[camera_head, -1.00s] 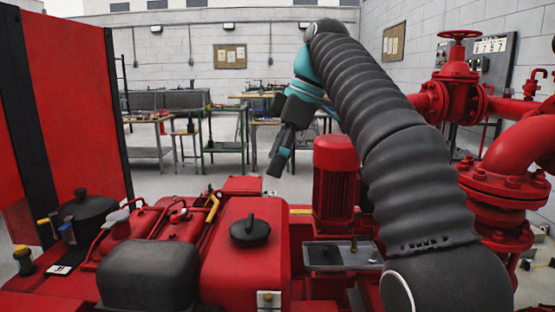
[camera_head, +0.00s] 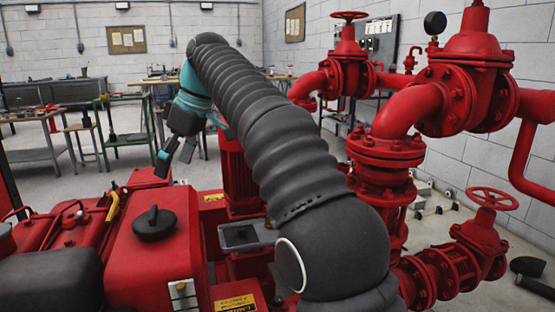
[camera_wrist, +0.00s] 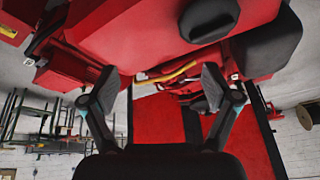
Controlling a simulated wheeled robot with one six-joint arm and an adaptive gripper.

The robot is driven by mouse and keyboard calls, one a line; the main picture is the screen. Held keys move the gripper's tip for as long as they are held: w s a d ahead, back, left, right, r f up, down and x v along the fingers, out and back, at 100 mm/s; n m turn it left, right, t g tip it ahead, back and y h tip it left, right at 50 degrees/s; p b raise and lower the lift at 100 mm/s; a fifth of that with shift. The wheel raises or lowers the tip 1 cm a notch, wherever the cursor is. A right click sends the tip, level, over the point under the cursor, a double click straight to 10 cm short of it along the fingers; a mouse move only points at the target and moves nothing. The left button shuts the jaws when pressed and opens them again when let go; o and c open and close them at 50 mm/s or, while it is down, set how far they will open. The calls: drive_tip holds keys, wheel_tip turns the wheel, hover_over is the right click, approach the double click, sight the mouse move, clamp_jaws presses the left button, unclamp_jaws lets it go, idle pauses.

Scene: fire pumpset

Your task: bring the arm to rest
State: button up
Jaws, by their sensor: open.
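My gripper (camera_head: 176,152) hangs at the end of my arm in the head view, over the far part of the red pumpset, left of the red motor (camera_head: 238,172). In the wrist view my gripper (camera_wrist: 158,92) has its two fingers spread apart with nothing between them. The red engine body (camera_head: 140,262) with a black cap (camera_head: 154,223) lies nearer the camera than my gripper. The black cap also shows at the top of the wrist view (camera_wrist: 209,18). My arm is bent, reaching up and away. It hides part of the motor.
Red pipes and valves with a handwheel (camera_head: 493,198) stand close on the right. Workbenches (camera_head: 60,110) line the back wall. A control panel (camera_head: 378,45) hangs on the wall. Open floor lies between the pumpset and the benches.

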drive_tip(key=f, duration=0.1)
drive_tip(key=f+m, duration=0.1)
drive_tip(key=d+f+m, duration=0.1)
drive_tip(key=shift+w+d+f, duration=0.1)
drive_tip(key=shift+w, duration=0.25)
drive_tip(key=d+f+m+t, duration=0.1)
drive_tip(key=d+f+m, duration=0.2)
drive_tip(key=shift+d+f+h, duration=0.1)
drive_tip(key=shift+d+h, duration=0.25)
drive_tip(key=shift+h, duration=0.05)
drive_tip(key=s+d+f+m+t+h, duration=0.1)
drive_tip(key=s+d+f+m, duration=0.2)
drive_tip(key=s+d+f, duration=0.2)
drive_tip(key=s+d+f+m+t+h, duration=0.1)
drive_tip(key=s+d+f+m, duration=0.3)
drive_tip(key=s+d, duration=0.7)
drive_tip(key=s+d+f+m+t+h, duration=0.1)
drive_tip(key=s+d+f+m, duration=0.3)
drive_tip(key=s+d, duration=0.5)
drive_tip(key=shift+d+f+t+h, duration=0.4)
drive_tip(key=shift+d+f+t, duration=0.7)
drive_tip(key=shift+d, duration=2.45)
